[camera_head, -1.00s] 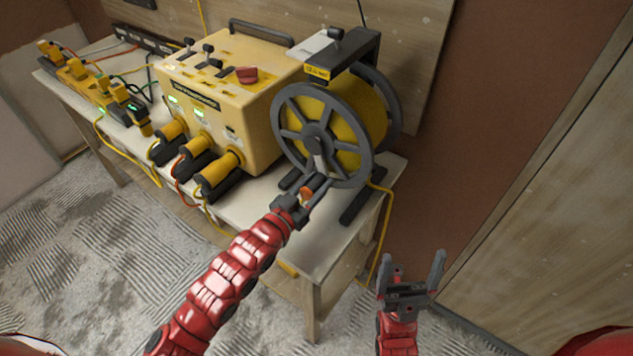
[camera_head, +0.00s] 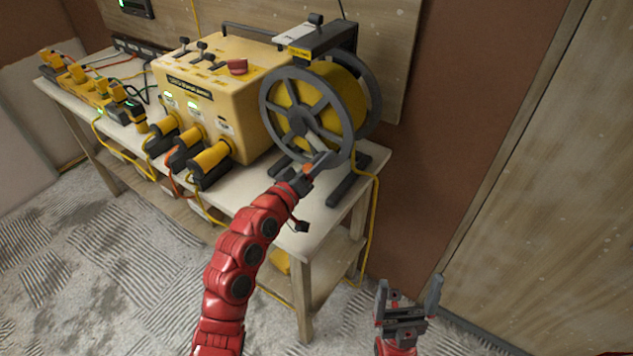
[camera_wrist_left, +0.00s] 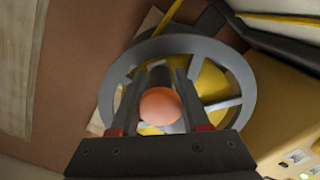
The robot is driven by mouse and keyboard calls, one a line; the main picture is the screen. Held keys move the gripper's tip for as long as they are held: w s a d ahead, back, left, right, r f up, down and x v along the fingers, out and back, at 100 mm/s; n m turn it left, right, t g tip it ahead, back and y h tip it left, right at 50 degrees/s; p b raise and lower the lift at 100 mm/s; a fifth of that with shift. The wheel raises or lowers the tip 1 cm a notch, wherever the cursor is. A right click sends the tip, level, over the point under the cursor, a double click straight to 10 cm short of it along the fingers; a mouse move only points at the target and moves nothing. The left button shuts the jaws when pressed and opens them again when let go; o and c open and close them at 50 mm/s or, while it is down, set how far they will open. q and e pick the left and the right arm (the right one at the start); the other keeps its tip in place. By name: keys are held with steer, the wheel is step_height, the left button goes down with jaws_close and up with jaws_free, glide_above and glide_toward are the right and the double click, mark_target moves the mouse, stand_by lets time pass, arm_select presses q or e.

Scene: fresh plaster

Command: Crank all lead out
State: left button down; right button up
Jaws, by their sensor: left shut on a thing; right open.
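The cable reel (camera_head: 320,108), with dark grey spoked rims and yellow cable on its drum, stands at the right end of the table. Its crank arm (camera_head: 304,128) points down and to the right from the hub, toward an orange knob (camera_head: 309,168). My left gripper (camera_head: 312,165) is shut on the orange knob at the lower front of the reel; the knob also shows between the fingers in the left wrist view (camera_wrist_left: 160,106). The yellow lead (camera_head: 375,215) hangs from the reel past the table's right edge. My right gripper (camera_head: 408,300) is open and empty, low on the right.
A yellow power box (camera_head: 225,85) with several plugs in front stands left of the reel on the white table (camera_head: 245,192). Chargers and cables (camera_head: 85,85) lie at the table's far left. A wooden panel (camera_head: 560,200) stands at right.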

mark_target(322, 104)
arm_select(q)
steer(key=r+n+p, duration=0.1)
steer(key=n, duration=0.1)
steer(key=d+r+n+p, duration=0.1)
steer(key=shift+s+r+p, duration=0.3)
steer(key=shift+s+r, duration=0.05)
step_height(322, 104, up, 5)
steer(key=n+p, duration=0.6)
steer(key=shift+s, duration=0.1)
steer(key=shift+r+n+p, duration=0.35)
steer(key=shift+n+p, duration=0.15)
steer(key=shift+n, duration=0.1)
steer(key=shift+a+r+n+p, duration=0.15)
steer(key=shift+r+n+p, duration=0.45)
steer(key=shift+n+p, duration=0.25)
steer(key=shift+w+a+r+n+p, duration=0.25)
steer(key=shift+r+n, duration=0.15)
steer(key=shift+n, duration=0.25)
steer(key=shift+w+a+r+n+p, duration=0.25)
steer(key=shift+r+n, duration=0.15)
steer(key=shift+n, duration=0.2)
steer(key=shift+w+a+r, duration=0.1)
steer(key=shift+a+r, duration=0.05)
steer(key=shift+r, duration=0.2)
steer(key=shift+w+a+r, duration=0.35)
steer(key=shift+a+r, duration=0.05)
